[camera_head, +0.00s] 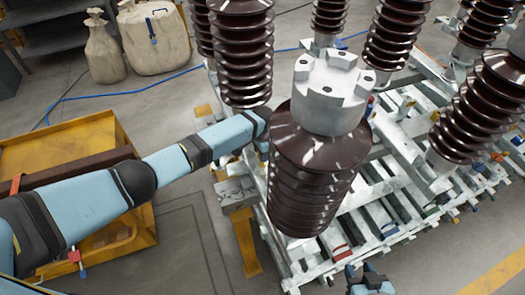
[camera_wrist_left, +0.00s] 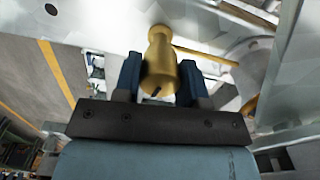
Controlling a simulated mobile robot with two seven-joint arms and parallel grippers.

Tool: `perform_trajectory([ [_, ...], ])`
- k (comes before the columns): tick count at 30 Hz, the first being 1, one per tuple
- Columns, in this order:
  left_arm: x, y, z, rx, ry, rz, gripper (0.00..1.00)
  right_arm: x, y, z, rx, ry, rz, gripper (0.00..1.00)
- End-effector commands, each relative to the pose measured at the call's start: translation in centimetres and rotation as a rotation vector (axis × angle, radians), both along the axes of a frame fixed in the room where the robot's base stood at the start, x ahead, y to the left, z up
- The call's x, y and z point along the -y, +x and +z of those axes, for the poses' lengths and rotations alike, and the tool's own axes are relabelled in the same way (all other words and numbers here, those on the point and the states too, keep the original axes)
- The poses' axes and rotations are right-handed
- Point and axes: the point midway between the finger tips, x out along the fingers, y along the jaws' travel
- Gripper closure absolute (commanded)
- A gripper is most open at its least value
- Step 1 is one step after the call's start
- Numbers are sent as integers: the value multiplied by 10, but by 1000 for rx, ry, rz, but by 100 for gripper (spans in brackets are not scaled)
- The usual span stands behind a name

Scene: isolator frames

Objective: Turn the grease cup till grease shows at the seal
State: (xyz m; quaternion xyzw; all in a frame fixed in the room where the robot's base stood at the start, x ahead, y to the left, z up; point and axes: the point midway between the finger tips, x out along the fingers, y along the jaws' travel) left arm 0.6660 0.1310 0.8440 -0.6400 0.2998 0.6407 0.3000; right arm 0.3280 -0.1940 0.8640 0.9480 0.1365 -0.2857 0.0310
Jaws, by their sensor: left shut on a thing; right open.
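The brass grease cup (camera_wrist_left: 161,62) shows in the left wrist view, with a rounded body, a narrower neck and a small dark mark near its lower end. My left gripper (camera_wrist_left: 158,82) is shut on it, one blue finger on each side. In the head view my left arm reaches in from the left, and its gripper is hidden behind the large brown insulator (camera_head: 312,165). My right gripper (camera_head: 366,274) is at the bottom edge of the head view, open, in front of the frame and apart from the cup. I cannot make out the seal or any grease.
Several ribbed brown insulators stand on a pale metal frame (camera_head: 405,195). A yellow bench (camera_head: 85,130) stands at the left under my left arm. Sacks (camera_head: 155,40) and a blue hose (camera_head: 110,94) lie at the back.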

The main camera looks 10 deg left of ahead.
Motion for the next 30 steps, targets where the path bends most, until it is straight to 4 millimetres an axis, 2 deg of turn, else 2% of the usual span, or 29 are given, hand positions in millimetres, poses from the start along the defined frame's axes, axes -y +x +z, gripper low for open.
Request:
perform_trajectory([
  [12,0,0,1,0,-2,-197,86,0,0,1,0,0,0,57],
  [29,0,0,1,1,-2,-228,86,0,0,1,0,0,0,57],
  [30,0,0,1,1,-2,-228,57,0,0,1,0,0,0,57],
])
